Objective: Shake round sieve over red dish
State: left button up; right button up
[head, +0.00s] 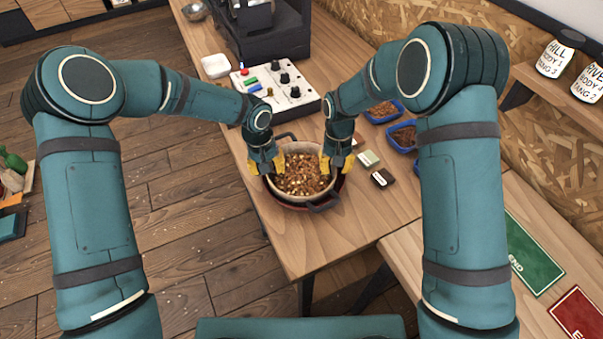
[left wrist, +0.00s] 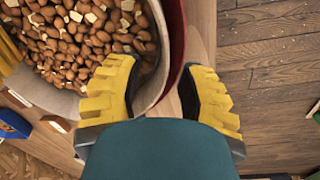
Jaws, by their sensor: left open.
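The round sieve (head: 301,148), pale-rimmed and full of brown and cream beans (head: 303,178), sits over the red dish (head: 341,184), whose dark handles stick out. My left gripper (head: 267,165) is at the sieve's left rim. In the left wrist view my left gripper (left wrist: 158,92) is open, one finger over the beans inside the sieve wall (left wrist: 40,92), the other outside, beyond the red dish's rim (left wrist: 175,35). My right gripper (head: 337,163) is at the right rim with its fingers apart, one on each side. Whether it touches the wall is unclear.
A control box (head: 277,88) with knobs and coloured buttons stands behind. Blue trays of beans (head: 402,135) and small cards (head: 382,178) lie to the right. The wooden table's (head: 300,250) front is clear. Green (head: 530,252) and red (head: 582,315) mats lie at lower right.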

pick_arm(q)
grip_shut()
pick_arm(e)
grip_shut()
pick_arm(q)
jog(key=shift+r, duration=0.1)
pick_arm(e)
jog(key=shift+r, duration=0.1)
